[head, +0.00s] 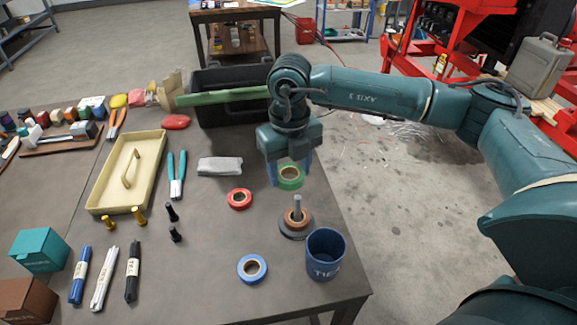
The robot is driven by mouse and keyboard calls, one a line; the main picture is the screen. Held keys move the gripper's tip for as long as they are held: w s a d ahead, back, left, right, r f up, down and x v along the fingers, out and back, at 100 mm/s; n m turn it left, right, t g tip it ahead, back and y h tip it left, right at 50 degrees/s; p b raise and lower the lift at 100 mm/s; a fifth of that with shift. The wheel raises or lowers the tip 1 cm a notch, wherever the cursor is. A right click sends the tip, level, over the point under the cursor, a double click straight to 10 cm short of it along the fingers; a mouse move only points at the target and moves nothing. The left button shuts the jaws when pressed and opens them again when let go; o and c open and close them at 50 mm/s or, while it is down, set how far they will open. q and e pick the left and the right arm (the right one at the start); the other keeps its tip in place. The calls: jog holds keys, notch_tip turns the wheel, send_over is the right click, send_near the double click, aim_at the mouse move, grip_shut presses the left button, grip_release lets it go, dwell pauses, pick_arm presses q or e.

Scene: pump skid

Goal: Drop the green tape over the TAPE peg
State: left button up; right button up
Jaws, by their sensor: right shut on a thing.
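The green tape (291,183) is a roll held between the fingers of my right gripper (289,172), which points down from above. The roll is above the table near its right edge. The peg (297,203) is a short grey upright post on a round dark base (295,232), just below the tape in the picture. A brown ring sits around the peg low down. I cannot read a label on it. The tape appears apart from the peg, with its hole slightly left of the peg tip in the picture. My left gripper is not in view.
A red tape roll (239,199) lies left of the peg and a blue tape roll (252,268) in front. A blue cup (326,254) stands close to the peg base at the table's right edge.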

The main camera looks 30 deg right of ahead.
aim_at(298, 197)
jog(key=shift+s+d+r, duration=0.15)
jog(key=shift+d, duration=0.25)
jog(key=shift+s+d+r, duration=0.1)
jog(key=shift+d+r, duration=0.05)
jog(key=shift+d, duration=0.3)
jog(key=shift+f+b, duration=0.3)
jog(key=shift+f, duration=0.75)
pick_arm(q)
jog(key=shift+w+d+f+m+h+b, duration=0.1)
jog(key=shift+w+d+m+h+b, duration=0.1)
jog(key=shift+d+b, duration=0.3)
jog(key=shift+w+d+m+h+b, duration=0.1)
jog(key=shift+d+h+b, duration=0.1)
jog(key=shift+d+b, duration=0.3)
pick_arm(e)
jog(key=shift+f, duration=1.5)
pick_arm(q)
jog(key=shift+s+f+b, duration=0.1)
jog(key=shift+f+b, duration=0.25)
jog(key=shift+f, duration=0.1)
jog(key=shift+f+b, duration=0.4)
jog(key=shift+b, duration=0.05)
pick_arm(e)
jog(key=shift+f, duration=0.4)
jog(key=o, duration=0.9)
